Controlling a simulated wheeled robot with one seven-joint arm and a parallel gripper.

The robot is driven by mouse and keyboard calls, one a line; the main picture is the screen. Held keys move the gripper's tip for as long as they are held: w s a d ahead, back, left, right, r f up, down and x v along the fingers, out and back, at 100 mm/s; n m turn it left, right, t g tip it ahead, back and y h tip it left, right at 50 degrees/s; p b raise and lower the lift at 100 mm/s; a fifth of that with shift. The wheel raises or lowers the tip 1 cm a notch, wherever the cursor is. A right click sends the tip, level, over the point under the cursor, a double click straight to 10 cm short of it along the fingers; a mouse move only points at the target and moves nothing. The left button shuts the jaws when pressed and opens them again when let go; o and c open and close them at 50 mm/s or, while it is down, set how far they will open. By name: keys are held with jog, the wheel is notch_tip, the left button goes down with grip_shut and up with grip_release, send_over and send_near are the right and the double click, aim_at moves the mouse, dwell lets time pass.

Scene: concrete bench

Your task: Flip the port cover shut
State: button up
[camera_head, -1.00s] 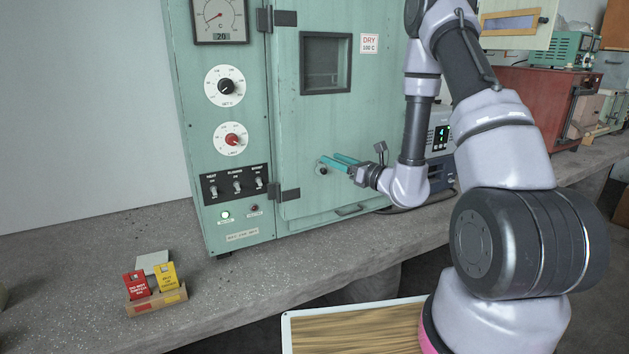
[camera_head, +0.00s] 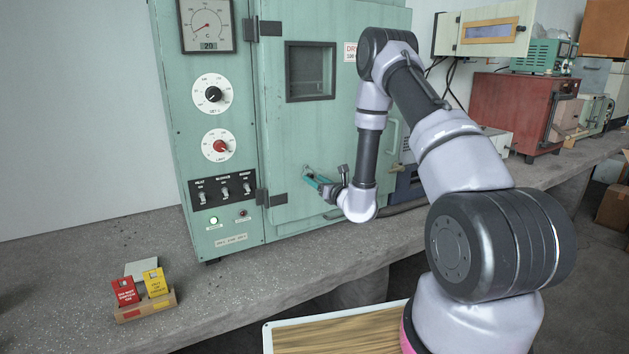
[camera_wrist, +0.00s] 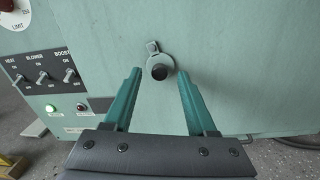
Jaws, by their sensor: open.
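The port is a small grey metal ring (camera_wrist: 159,67) with a dark hole on the oven's green door. A small grey tab (camera_wrist: 153,47) stands just above it, apparently the hinged cover or its mount; the hole looks uncovered. My gripper (camera_wrist: 159,76) is open and empty, its teal fingers pointing at the door, one on each side and slightly below the port in the wrist view. In the head view my gripper (camera_head: 308,174) is close to the lower part of the door and mostly hides the port. Whether it touches the door I cannot tell.
The green oven (camera_head: 222,120) has dials, switches and a door handle. A wooden holder (camera_head: 146,309) with red and yellow tags stands on the concrete bench (camera_head: 90,260) at left. A red cabinet (camera_head: 515,110) stands farther right. The bench front left is mostly clear.

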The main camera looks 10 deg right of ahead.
jog(key=shift+w+a, duration=0.15)
jog(key=shift+w, duration=0.3)
grip_shut()
jog(key=shift+s+a+m, duration=0.1)
jog(key=shift+a+m, duration=0.15)
jog(key=shift+m, duration=0.6)
jog(key=shift+s+a+m, duration=0.1)
jog(key=shift+a+m, duration=0.1)
jog(key=shift+m, duration=0.65)
grip_release()
